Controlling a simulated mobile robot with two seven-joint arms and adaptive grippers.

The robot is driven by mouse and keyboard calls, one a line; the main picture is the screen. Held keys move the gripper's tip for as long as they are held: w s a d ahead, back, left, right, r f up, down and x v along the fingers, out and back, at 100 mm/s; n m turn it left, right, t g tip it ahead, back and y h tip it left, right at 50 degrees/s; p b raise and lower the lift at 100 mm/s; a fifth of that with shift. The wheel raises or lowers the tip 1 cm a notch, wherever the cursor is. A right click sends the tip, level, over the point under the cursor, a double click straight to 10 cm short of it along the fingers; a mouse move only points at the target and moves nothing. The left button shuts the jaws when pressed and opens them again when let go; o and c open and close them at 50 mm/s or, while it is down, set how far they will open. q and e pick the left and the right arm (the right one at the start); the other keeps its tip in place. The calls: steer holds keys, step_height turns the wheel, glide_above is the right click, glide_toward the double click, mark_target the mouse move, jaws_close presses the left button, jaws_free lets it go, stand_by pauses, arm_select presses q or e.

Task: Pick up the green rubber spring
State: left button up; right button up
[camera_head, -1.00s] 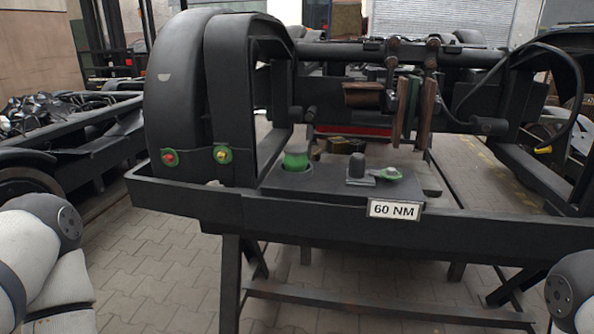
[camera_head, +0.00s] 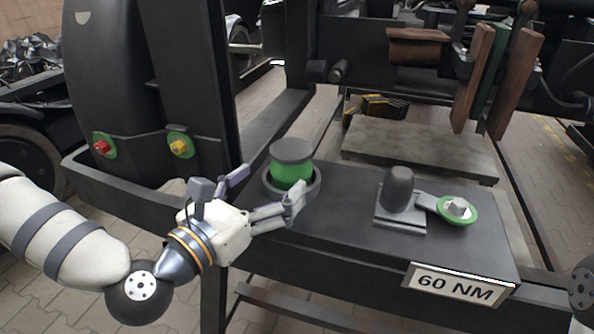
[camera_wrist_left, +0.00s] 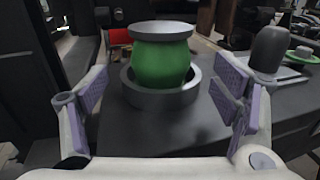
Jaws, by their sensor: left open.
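The green rubber spring (camera_head: 291,169) has a bulging green body and a flat grey cap. It stands upright in a dark round ring (camera_head: 313,190) on the dark platform of the bogie. My left gripper (camera_head: 266,194) is open and empty, just in front of the spring. In the left wrist view the spring (camera_wrist_left: 162,62) appears ahead, centred between the two spread fingers, with its ring (camera_wrist_left: 160,97) below it. The fingers look short of the spring; I cannot see contact. My right gripper is not in view; only a piece of my right arm shows at the right edge.
A grey bracket with a dark rounded knob (camera_head: 399,190) and a green-rimmed disc (camera_head: 457,209) are right of the spring. A "60 NM" sign (camera_head: 459,285) is on the front edge. Dark frame posts (camera_head: 285,50) rise behind left. The platform between spring and bracket is clear.

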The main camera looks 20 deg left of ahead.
mark_target(279, 169)
arm_select(q)
steer(key=w, duration=0.1)
steer(key=w+d+r, duration=0.1)
steer(key=w, duration=0.1)
steer(key=w+d, duration=0.1)
steer(key=w, duration=0.1)
steer(key=shift+w+r+p, duration=0.2)
steer(key=shift+w+p, duration=0.05)
steer(key=shift+p, duration=0.05)
steer(key=shift+w+f, duration=0.1)
steer(key=shift+w, duration=0.3)
steer(key=c, duration=1.6)
